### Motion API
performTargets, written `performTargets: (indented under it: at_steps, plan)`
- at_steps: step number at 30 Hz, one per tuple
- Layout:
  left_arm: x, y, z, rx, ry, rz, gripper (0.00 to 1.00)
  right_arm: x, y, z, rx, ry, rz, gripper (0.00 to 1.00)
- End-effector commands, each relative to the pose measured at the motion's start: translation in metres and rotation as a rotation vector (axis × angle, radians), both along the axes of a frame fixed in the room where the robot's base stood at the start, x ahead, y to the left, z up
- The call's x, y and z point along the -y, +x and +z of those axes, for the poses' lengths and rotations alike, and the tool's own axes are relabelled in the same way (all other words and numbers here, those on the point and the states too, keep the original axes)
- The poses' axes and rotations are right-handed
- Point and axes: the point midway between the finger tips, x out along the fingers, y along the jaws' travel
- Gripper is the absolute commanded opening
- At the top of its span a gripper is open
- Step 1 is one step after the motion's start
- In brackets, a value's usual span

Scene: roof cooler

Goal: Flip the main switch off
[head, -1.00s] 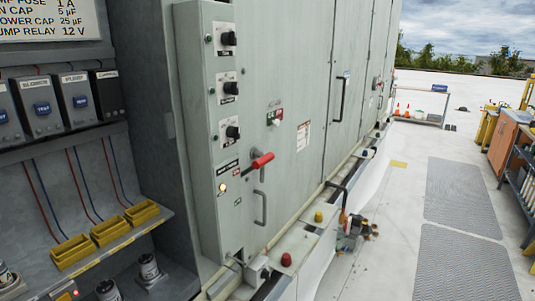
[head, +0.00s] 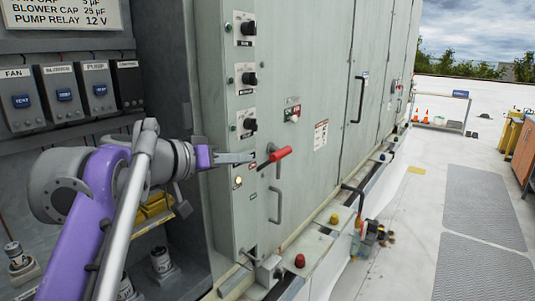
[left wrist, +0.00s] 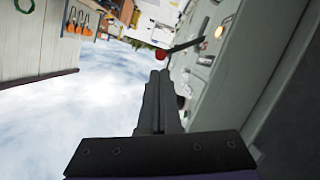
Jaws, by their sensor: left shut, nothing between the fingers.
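The main switch is a red-handled lever (head: 275,158) on the grey-green cabinet panel; its handle points right and slightly up in the head view. The red tip and dark shaft (left wrist: 178,48) also show in the left wrist view, just beyond the fingertips. My left gripper (head: 252,157) is shut and empty, its fingertips close to the left of the lever. In the left wrist view, its closed fingers (left wrist: 158,78) point towards the lever; I cannot tell whether they touch it. The switch's label is partly covered by my gripper. My right gripper is not in view.
Several black knobs (head: 249,78) line the panel above the switch. A lit indicator (head: 238,181) and a door handle (head: 276,205) sit below it. Red (head: 300,261) and yellow (head: 334,218) caps stand on the ledge. An open bay with relays (head: 65,96) is at left.

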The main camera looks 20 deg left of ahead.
Motion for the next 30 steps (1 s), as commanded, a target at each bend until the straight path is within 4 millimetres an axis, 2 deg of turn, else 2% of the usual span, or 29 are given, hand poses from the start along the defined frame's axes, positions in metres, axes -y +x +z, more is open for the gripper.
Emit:
performTargets:
  at_steps: [1, 4, 13, 17, 30]
  plan:
    - [-0.006, 0.003, 0.010, 0.025, -0.006, 0.012, 0.00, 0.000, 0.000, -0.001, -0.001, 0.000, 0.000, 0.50]
    - [-0.010, 0.005, 0.021, 0.052, -0.010, 0.020, 0.00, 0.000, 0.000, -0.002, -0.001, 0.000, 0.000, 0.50]
    - [-0.009, 0.006, 0.022, 0.055, -0.010, 0.018, 0.00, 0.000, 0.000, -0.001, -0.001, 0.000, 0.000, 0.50]
    - [-0.005, 0.012, 0.020, 0.054, -0.011, 0.015, 0.00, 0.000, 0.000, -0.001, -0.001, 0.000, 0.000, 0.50]
    - [0.027, 0.077, 0.003, 0.054, -0.011, 0.015, 0.00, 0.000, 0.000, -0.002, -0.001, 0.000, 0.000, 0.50]
